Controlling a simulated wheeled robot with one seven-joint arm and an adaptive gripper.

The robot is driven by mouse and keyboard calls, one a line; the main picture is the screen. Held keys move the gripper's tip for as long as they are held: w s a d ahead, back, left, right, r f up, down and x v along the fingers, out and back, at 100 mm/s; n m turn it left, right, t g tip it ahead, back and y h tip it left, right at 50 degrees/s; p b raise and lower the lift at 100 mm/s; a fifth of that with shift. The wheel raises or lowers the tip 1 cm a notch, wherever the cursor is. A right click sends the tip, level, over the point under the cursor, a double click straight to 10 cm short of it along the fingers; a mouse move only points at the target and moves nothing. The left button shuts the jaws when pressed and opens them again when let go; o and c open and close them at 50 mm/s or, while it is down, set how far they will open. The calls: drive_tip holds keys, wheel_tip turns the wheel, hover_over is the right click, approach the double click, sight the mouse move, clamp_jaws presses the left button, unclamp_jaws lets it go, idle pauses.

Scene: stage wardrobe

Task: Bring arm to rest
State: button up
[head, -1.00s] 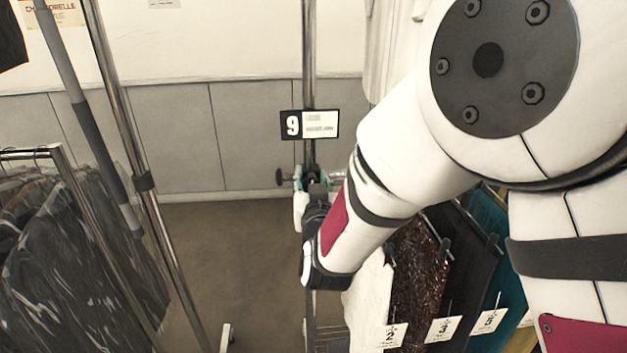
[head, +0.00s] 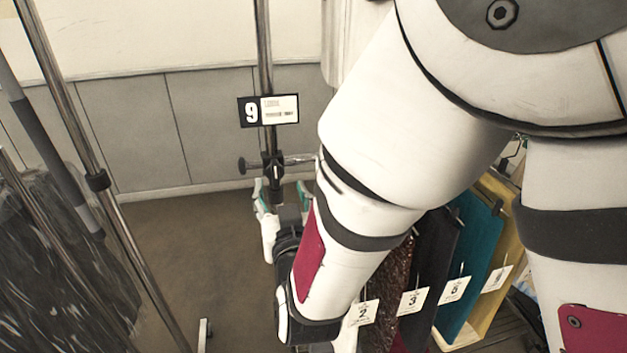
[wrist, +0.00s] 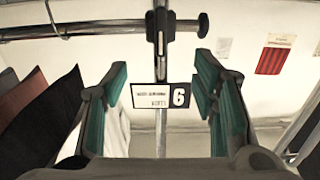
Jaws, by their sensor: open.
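My gripper (wrist: 160,98) is open in the wrist view, with its teal-lined fingers apart and nothing held between them. In the head view my gripper (head: 272,195) is small and partly hidden behind my own wrist, near the upright pole. My white arm fills the middle and right of the head view, bent down toward the gripper. The pole's sign 9 (head: 268,110) is above the gripper in the head view. In the wrist view the sign 9 (wrist: 161,96) appears upside down between the fingers, beyond them.
A metal upright pole (head: 264,50) with a clamp and short crossbar (head: 298,160) stands close to my gripper. Hanging pieces with number tags, such as the teal one (head: 470,265), are right of my forearm. Plastic-covered garments (head: 60,265) hang at left. Floor between is open.

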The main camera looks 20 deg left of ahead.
drive_tip(key=shift+v, duration=1.05)
drive_tip(key=shift+w, duration=0.1)
drive_tip(key=w+d+r+m+g+h, duration=0.1)
drive_tip(key=d+r+g+h, duration=0.15)
drive_tip(key=d, duration=0.85)
drive_tip(key=w+d+r+m+g+h, duration=0.1)
drive_tip(key=d+r+m+g+h, duration=0.15)
drive_tip(key=d, duration=0.75)
drive_tip(key=s+d+m+g+h, duration=0.2)
drive_tip(key=s+d+g+h, duration=0.2)
drive_tip(key=s+d, duration=1.5)
drive_tip(key=shift+s+m+g, duration=0.35)
drive_tip(key=shift+s+g, duration=0.35)
drive_tip(key=shift+g, duration=0.4)
drive_tip(key=shift+d+r, duration=0.1)
drive_tip(key=shift+r, duration=0.05)
